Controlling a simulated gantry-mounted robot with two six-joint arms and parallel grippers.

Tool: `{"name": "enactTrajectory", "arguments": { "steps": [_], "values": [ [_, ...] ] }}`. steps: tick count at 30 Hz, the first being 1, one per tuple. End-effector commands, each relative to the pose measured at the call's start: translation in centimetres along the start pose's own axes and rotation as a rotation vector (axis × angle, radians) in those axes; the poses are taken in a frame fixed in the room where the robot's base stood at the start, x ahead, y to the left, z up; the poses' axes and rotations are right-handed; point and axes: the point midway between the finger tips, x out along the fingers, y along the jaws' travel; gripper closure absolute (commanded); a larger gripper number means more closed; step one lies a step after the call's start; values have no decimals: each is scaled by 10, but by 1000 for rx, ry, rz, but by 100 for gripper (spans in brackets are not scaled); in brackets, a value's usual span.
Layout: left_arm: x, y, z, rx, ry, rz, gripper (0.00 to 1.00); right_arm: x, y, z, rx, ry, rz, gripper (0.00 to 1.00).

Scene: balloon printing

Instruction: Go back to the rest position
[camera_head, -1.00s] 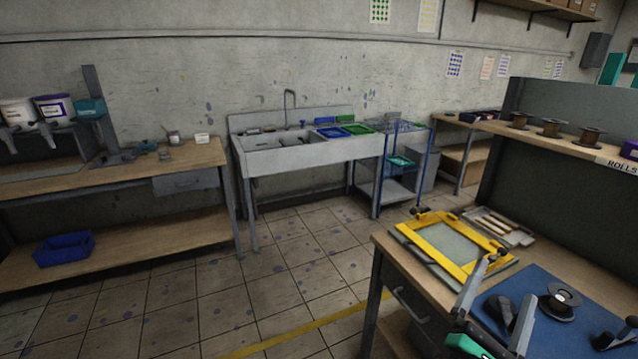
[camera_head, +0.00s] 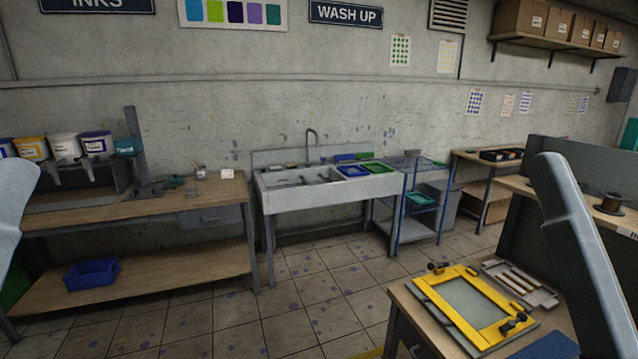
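Parts of my own arms show at both sides of the head view, a grey link at the left edge and a long grey link at the right. Neither gripper's fingertips are in the picture, so I cannot see whether they hold anything. A yellow screen frame (camera_head: 440,288) lies on the wooden workbench (camera_head: 412,310) at the lower right. A tray (camera_head: 543,297) with several sticks lies just behind it.
A sink (camera_head: 265,182) stands against the back wall, with a blue metal rack (camera_head: 401,215) at its right. A wooden bench (camera_head: 140,203) with ink tubs (camera_head: 65,148) is at the left, a blue bin (camera_head: 91,273) on its lower shelf. The tiled floor (camera_head: 300,300) between is clear.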

Motion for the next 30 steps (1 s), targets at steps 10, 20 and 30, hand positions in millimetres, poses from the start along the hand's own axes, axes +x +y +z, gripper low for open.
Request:
{"name": "enactTrajectory", "arguments": {
  "steps": [10,20,30],
  "values": [
    [136,0,-124,0,-2,0,55,136,0,-124,4,-1,-2,1],
    [234,-1,-214,0,-2,0,55,234,1,-214,5,-2,-2,1],
    [242,-1,-221,0,-3,0,55,242,1,-221,5,-1,-2,1]
  ]
}}
